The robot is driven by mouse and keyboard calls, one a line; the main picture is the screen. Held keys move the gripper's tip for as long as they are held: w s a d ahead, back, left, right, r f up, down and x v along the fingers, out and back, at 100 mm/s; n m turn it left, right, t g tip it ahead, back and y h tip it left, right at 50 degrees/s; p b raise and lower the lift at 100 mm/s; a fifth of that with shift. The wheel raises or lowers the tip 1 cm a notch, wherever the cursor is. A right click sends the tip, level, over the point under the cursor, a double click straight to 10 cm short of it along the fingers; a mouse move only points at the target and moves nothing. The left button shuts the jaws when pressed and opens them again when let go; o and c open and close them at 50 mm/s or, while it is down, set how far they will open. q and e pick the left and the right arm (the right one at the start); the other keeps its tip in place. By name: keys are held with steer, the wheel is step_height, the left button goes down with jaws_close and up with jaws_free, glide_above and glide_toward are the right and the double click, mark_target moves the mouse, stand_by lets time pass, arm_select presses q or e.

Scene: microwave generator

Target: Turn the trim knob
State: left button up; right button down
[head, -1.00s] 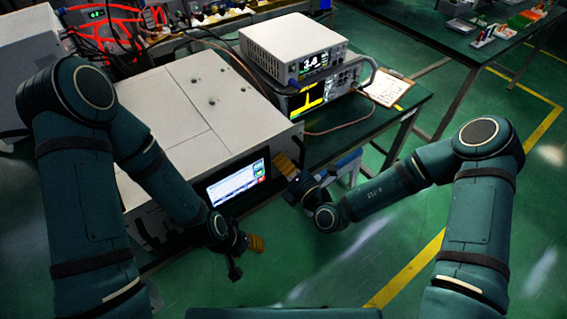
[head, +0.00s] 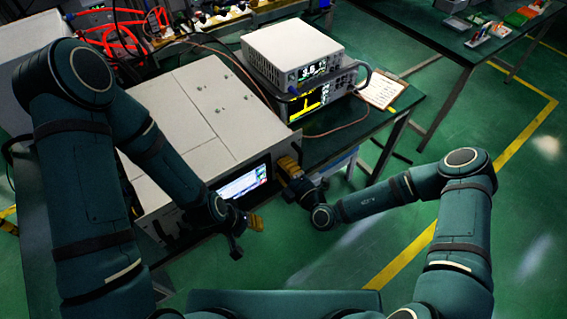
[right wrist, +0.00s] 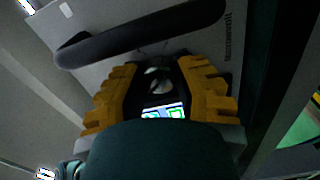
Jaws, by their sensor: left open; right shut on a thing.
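The microwave generator (head: 205,110) is the large pale box on the bench, with a lit screen (head: 243,185) on its front. My right gripper (head: 288,166) is at the right end of that front. In the right wrist view, my right gripper (right wrist: 158,88) has its yellow fingers on both sides of the trim knob (right wrist: 157,80), a small dark and silver part, and is shut on it. The head view hides the knob behind the fingers. My left gripper (head: 256,223) is open and empty, in front of and below the screen.
A dark bar handle (right wrist: 140,35) runs across the panel close to the right fingers. Two stacked instruments (head: 293,58) with lit displays and a clipboard (head: 378,90) stand on the bench behind. Cables lie around them.

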stand_by(0.3)
steer(key=c, duration=0.7)
jaws_free()
steer(key=shift+a, duration=0.1)
steer(key=v, duration=1.2)
